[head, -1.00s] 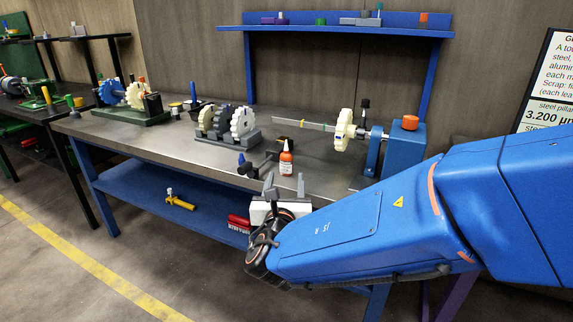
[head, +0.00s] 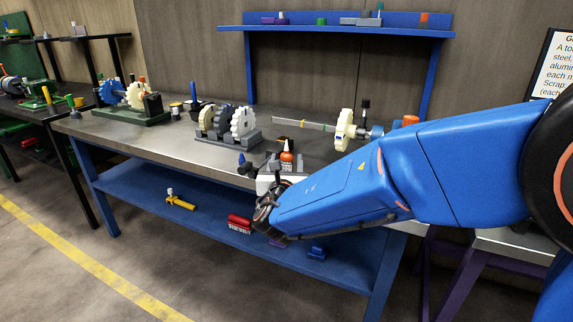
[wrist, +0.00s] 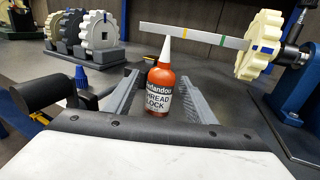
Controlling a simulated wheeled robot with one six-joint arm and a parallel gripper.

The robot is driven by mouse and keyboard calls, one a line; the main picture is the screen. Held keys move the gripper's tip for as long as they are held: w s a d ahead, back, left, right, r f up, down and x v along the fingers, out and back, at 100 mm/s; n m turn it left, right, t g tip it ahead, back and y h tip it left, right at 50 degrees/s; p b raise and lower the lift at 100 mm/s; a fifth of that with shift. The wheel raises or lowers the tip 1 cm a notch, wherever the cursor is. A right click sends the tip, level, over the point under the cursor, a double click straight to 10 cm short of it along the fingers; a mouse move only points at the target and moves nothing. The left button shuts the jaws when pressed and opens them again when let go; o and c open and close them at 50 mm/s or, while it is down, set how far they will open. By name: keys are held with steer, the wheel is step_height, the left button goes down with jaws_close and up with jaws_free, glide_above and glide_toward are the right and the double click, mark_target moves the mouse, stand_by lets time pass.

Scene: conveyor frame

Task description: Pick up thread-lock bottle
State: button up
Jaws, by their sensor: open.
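The thread-lock bottle (wrist: 159,91) is orange-red with a white pointed nozzle and a white label. It stands upright on the bench top, and in the head view (head: 287,158) it is near the bench's front edge. My gripper (wrist: 160,100) is open, with one grey finger on each side of the bottle in the wrist view. I see gaps between the bottle and both fingers. In the head view my gripper (head: 286,166) is at the front of the bench, and the bottle's lower part is hidden behind it.
A black tool with a blue tip (wrist: 79,80) lies left of the bottle. Behind are a rack of gears (head: 228,130), a marked flat bar (wrist: 195,36) and a cream gear (wrist: 259,45) on a blue stand. Bare bench top (head: 160,135) shows at the left.

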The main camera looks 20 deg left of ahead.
steer(key=c, duration=1.1)
steer(key=shift+c, duration=0.2)
